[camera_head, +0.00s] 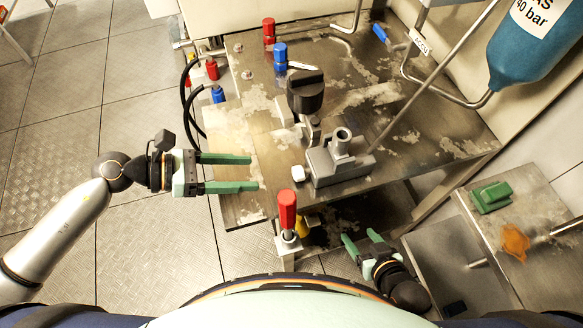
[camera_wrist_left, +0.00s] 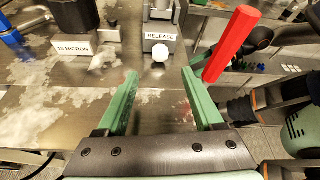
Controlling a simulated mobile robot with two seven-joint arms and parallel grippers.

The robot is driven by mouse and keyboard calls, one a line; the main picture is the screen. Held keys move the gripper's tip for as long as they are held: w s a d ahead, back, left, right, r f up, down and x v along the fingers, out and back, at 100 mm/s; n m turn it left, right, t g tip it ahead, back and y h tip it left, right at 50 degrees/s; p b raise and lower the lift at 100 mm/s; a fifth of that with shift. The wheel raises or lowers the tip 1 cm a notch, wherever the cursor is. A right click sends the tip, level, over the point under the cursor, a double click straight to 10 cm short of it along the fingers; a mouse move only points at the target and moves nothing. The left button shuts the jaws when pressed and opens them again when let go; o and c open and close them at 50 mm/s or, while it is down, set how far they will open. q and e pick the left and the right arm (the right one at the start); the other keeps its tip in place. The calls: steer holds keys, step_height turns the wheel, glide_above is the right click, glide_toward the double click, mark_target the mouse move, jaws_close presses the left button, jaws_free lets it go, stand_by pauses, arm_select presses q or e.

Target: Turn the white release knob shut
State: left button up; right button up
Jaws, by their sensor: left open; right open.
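The white release knob (camera_head: 298,173) is a small white piece on the left end of a grey metal block (camera_head: 338,163) on the bench. In the left wrist view the round white knob (camera_wrist_left: 160,52) sits just below a label reading RELEASE (camera_wrist_left: 160,37). My left gripper (camera_head: 254,172) is open and empty, its green fingers pointing at the knob from the left, with a gap between. In the left wrist view the knob lies beyond and between the left fingertips (camera_wrist_left: 160,74). My right gripper (camera_head: 360,239) is open and empty, low in front of the bench.
A red upright handle (camera_head: 287,210) stands near the bench's front edge; it shows close to the right finger in the left wrist view (camera_wrist_left: 232,42). A black-capped filter (camera_head: 305,92) stands behind the knob. Black hoses (camera_head: 187,92) run along the left edge. The worn bench top (camera_head: 235,130) has bare space.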

mark_target(293, 173)
arm_select(q)
steer(key=p+x, duration=0.1)
steer(key=x, duration=1)
jaws_close()
stand_by(0.3)
